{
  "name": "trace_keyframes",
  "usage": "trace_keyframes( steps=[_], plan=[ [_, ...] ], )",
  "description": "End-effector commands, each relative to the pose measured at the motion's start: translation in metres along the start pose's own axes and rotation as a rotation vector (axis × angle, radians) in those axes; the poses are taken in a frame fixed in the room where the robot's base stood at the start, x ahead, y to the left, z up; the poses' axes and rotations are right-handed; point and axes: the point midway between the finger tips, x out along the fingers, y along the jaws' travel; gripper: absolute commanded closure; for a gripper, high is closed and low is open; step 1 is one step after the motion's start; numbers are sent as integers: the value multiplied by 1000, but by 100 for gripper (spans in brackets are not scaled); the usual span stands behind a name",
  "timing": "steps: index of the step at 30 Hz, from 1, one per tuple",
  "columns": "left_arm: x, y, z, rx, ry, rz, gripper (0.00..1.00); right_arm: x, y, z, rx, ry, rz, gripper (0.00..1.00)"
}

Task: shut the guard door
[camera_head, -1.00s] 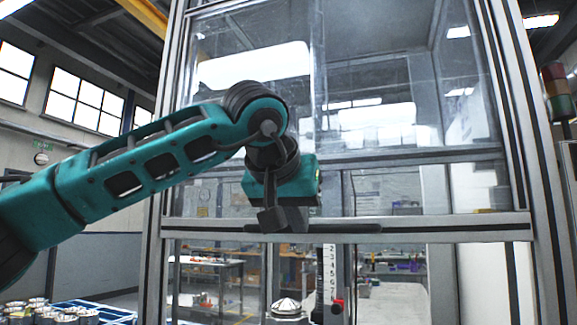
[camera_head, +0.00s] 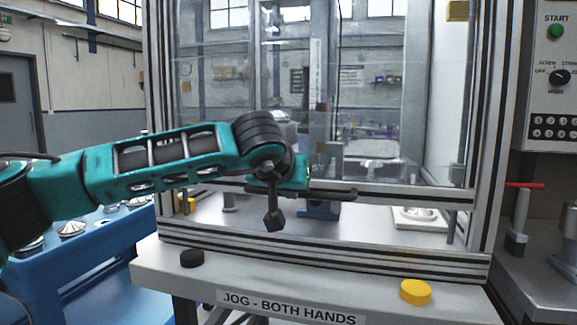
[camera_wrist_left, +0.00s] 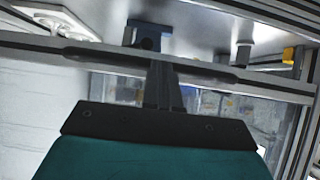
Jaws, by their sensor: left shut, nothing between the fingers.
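The guard door (camera_head: 300,90) is a clear panel in a grey metal frame on the front of the machine. Its lower rail, with a dark handle bar (camera_head: 335,194), hangs a little above the sill, leaving a gap below it. My left gripper (camera_head: 273,222) is shut and empty, in front of the rail at the left end of the handle. In the left wrist view the closed fingers (camera_wrist_left: 163,85) reach up to the rail and the handle bar (camera_wrist_left: 205,68); I cannot tell whether they touch. My right gripper is not in view.
Below the door is a ledge marked "JOG - BOTH HANDS" with a black button (camera_head: 192,258) and a yellow button (camera_head: 415,291). A blue fixture (camera_head: 320,209) and a white part (camera_head: 420,218) sit inside. A control panel (camera_head: 553,80) is at right, a blue parts table (camera_head: 85,250) at left.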

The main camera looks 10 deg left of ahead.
Motion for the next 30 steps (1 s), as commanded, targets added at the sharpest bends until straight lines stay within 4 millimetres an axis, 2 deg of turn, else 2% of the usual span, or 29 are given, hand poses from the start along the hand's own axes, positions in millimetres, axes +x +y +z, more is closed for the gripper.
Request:
trace_keyframes(
  steps=[1,2,6,12,30],
  plan=[
    [15,-5,15,-5,11,-8,100,10,1,14,1,0,1,57],
    [19,-5,20,-6,12,-8,100,12,1,18,1,0,1,57],
    [32,-5,39,-6,14,-8,100,17,-3,19,5,2,-10,57],
    [42,-5,53,-6,15,-7,100,21,-6,24,9,-7,-17,57],
    [40,-4,51,-6,20,-7,100,19,-8,16,10,3,-23,57]
  ],
)
